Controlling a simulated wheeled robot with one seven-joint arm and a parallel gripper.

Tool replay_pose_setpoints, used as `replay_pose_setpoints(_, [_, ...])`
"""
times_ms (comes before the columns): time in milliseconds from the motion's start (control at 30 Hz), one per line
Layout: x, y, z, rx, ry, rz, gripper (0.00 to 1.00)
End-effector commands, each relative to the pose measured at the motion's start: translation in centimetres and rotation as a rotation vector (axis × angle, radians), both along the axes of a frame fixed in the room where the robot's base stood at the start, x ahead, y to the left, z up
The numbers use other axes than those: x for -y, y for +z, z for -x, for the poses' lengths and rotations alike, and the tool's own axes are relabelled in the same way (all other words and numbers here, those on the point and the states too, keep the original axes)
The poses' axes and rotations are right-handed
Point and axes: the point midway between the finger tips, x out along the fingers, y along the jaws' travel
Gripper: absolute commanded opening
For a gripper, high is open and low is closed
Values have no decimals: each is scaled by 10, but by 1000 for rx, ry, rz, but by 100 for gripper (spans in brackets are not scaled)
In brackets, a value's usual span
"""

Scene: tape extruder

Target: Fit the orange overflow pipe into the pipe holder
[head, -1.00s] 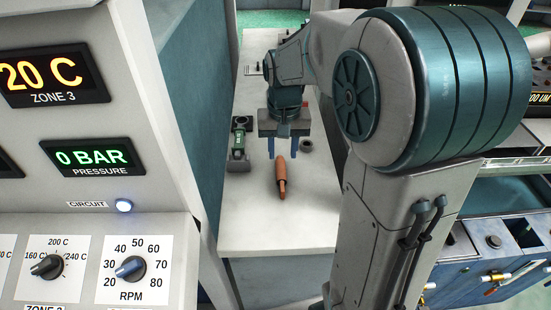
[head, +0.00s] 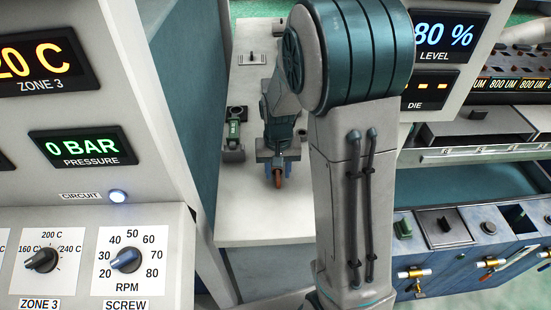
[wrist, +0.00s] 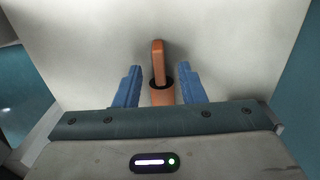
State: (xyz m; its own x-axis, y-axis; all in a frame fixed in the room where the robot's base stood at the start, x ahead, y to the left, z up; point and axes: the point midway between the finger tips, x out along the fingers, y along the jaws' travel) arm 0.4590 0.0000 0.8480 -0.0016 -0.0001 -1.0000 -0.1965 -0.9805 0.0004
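The orange overflow pipe (head: 278,182) lies on the light worktop in the head view, mostly hidden by my gripper. In the wrist view the pipe (wrist: 159,62) has a thick body near the palm and a thin end pointing away. My gripper (wrist: 160,84) is open, its blue fingers on either side of the pipe with a gap each side. In the head view my gripper (head: 278,172) is over the pipe. I cannot tell for sure which thing is the pipe holder; a small dark round part (head: 302,134) stands just behind the gripper, partly hidden.
A green device with a dark round top (head: 234,132) stands on the worktop left of my gripper. A teal machine wall rises along the left. The worktop's front part (head: 250,225) is clear.

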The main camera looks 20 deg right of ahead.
Motion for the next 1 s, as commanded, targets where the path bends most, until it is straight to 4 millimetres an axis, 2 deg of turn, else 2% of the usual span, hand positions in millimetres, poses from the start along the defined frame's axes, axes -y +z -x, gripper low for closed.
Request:
replay_pose_setpoints(100, [0,-12,0,-2,0,0,36])
replay_pose_setpoints(367, [0,-15,0,2,0,0,36])
replay_pose_setpoints(400, [0,-14,0,2,0,0,25])
replay_pose_setpoints(500, [0,-14,0,1,0,0,0])
replay_pose_setpoints(833, [0,-13,0,2,0,-1,0])
replay_pose_setpoints(1000, [0,8,-1,6,0,-1,0])
